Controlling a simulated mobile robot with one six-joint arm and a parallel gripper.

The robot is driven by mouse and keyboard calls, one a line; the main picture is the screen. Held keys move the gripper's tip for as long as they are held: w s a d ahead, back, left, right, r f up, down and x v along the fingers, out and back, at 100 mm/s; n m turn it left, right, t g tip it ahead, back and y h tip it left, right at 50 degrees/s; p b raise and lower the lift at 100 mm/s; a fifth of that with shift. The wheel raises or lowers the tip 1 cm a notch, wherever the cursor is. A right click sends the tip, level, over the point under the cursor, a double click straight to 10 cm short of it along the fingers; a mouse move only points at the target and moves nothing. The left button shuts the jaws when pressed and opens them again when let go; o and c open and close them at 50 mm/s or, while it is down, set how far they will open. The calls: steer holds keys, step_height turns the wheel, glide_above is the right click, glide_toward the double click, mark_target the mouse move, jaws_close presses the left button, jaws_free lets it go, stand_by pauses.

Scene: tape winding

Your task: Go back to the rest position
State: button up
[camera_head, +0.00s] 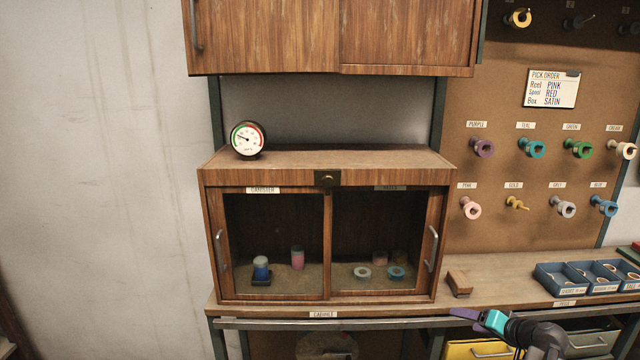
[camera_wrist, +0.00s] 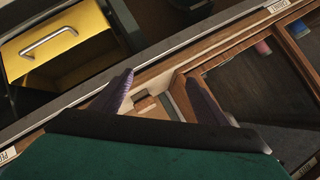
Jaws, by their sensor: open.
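My gripper (camera_head: 480,316) shows at the lower right of the head view, in front of the bench edge, with my dark wrist behind it. In the wrist view its two purple fingers (camera_wrist: 162,92) stand apart with nothing held between them. Beyond the fingers lie the bench edge and a small wooden block (camera_head: 459,283). The gripper is apart from the cabinet (camera_head: 328,240). The rest of my arm is mostly out of view.
The cabinet holds a few small canisters and rings behind its doors. A gauge (camera_head: 248,139) stands on top. Blue trays (camera_head: 562,279) sit on the bench at right. A yellow drawer (camera_wrist: 62,52) is below the bench. Reels hang on the pegboard (camera_head: 500,237).

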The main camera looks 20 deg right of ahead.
steer(key=a+f+n+g+y, duration=0.2)
steer(key=a+f+g, duration=0.2)
steer(key=a+f, duration=1.05)
steer(key=a+f+n+g+y, duration=0.15)
steer(key=a+f+g, duration=0.35)
steer(key=a+f, duration=0.95)
steer(key=s+a+f+n+g, duration=0.1)
steer(key=s+a+f+g, duration=0.15)
steer(key=s+a, duration=0.35)
steer(key=s+a+f+n+g, duration=0.15)
steer(key=s+a+f, duration=0.25)
steer(key=a, duration=0.5)
steer(key=s+a+f+n+g+h, duration=0.1)
steer(key=s+a+f+g+h, duration=0.1)
steer(key=s, duration=0.4)
steer(key=s+a+f+n+g+h, duration=0.1)
steer(key=s+a+f+g+h, duration=0.1)
steer(key=s+f, duration=0.2)
steer(key=shift+s+a, duration=0.25)
steer(key=shift+s, duration=1.45)
